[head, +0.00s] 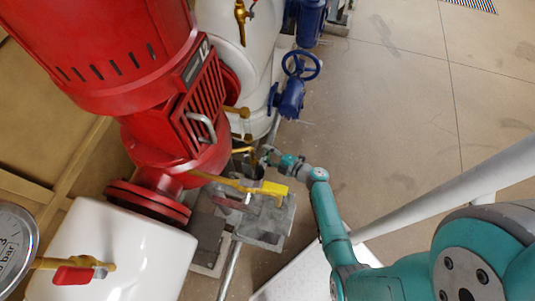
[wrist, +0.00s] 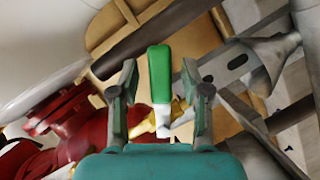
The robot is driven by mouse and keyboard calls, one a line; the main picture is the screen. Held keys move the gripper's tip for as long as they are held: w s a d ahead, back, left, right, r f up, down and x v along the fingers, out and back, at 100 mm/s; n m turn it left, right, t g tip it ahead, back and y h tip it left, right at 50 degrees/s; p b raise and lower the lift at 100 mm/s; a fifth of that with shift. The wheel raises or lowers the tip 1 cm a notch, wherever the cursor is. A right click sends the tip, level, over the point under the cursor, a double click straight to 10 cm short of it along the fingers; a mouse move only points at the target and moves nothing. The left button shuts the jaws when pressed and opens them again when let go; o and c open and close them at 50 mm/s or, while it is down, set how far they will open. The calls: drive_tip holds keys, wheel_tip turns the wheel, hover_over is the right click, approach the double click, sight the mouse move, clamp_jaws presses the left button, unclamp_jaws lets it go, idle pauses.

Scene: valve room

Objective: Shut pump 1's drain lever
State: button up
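A lever with a green handle (wrist: 159,70) and a pale metal stem stands in the middle of the wrist view, joined to a brass fitting (wrist: 142,128) at its lower end. My gripper (wrist: 160,85) is open, with one finger on each side of the green handle and a visible gap on both sides. In the head view my gripper (head: 264,158) is low beside the red pump (head: 165,125), where the lever is too small and too hidden to make out. I cannot read a pump number that ties this lever to pump 1.
A red-handled valve (head: 75,276) sits on the white pipe (head: 125,250). A blue handwheel valve (head: 290,98) stands beyond. The floor (head: 400,120) at right is clear.

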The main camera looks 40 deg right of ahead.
drive_tip(key=v, duration=1.2)
idle(0.3)
